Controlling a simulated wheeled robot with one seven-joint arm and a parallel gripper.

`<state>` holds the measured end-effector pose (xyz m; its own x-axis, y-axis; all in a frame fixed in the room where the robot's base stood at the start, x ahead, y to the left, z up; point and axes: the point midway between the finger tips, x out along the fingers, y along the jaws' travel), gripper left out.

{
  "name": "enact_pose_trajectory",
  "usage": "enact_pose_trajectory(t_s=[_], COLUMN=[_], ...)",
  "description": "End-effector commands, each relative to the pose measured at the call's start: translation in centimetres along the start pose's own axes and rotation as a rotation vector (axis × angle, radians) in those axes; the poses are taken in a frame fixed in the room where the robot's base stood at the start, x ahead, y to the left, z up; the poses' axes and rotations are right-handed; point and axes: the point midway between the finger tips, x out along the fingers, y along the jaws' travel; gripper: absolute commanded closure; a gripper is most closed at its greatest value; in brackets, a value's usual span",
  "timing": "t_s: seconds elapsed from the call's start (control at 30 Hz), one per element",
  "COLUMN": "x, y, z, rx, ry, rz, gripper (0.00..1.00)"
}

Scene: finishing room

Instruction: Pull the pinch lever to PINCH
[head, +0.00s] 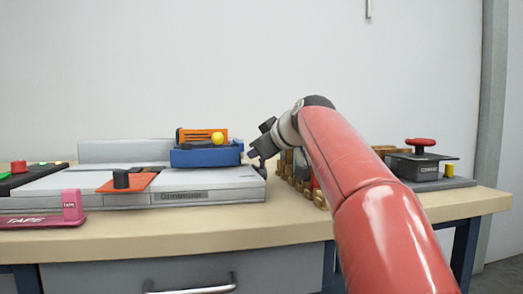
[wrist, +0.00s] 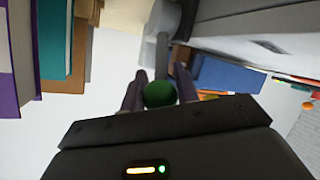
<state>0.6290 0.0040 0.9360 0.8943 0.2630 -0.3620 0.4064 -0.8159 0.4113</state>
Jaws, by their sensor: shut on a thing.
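In the wrist view, a green ball knob (wrist: 160,93) sits between my two dark fingers, at the end of a grey bar (wrist: 162,55); this looks like the pinch lever. My gripper (wrist: 160,88) is shut on the knob. In the head view, my gripper (head: 257,153) is at the right end of the long grey machine (head: 225,190). The knob and lever are hidden there behind my gripper and arm. No PINCH mark can be read in either view.
The machine carries a blue block (head: 205,157) with a yellow ball (head: 217,138), and a black knob (head: 121,179) on an orange plate. A pink tape dispenser (head: 72,206) is at front left. A black device with a red knob (head: 420,142) stands right of my arm.

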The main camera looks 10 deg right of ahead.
Motion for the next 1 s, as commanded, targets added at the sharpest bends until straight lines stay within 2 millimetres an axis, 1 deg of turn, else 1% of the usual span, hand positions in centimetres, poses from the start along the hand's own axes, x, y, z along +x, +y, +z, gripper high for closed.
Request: enact_pose_trajectory(t_s=[0.03, 0.07, 0.1, 0.37, 0.47, 0.57, 0.8, 0.9, 1.0], x=[0.0, 0.0, 0.0, 0.0, -0.6, -1.9, -6.0, -7.1, -7.7], y=[-0.1, -0.1, -0.1, -0.1, 0.0, 0.0, 0.0, 0.0, 0.0], z=[0.1, 0.1, 0.1, 0.1, 0.0, 0.0, 0.0, 0.1, 0.1], rx=[0.0, 0.0, 0.0, 0.001, 0.001, 0.001, 0.001, 0.001, 0.001], ry=[-0.001, -0.001, -0.002, -0.001, -0.001, 0.0, 0.0, -0.002, -0.001], rz=[-0.002, -0.002, -0.002, -0.001, 0.0, 0.001, 0.001, -0.001, -0.001], gripper=[1.0, 0.67, 0.62, 0.61, 0.61, 0.61, 0.61, 0.61, 0.61])
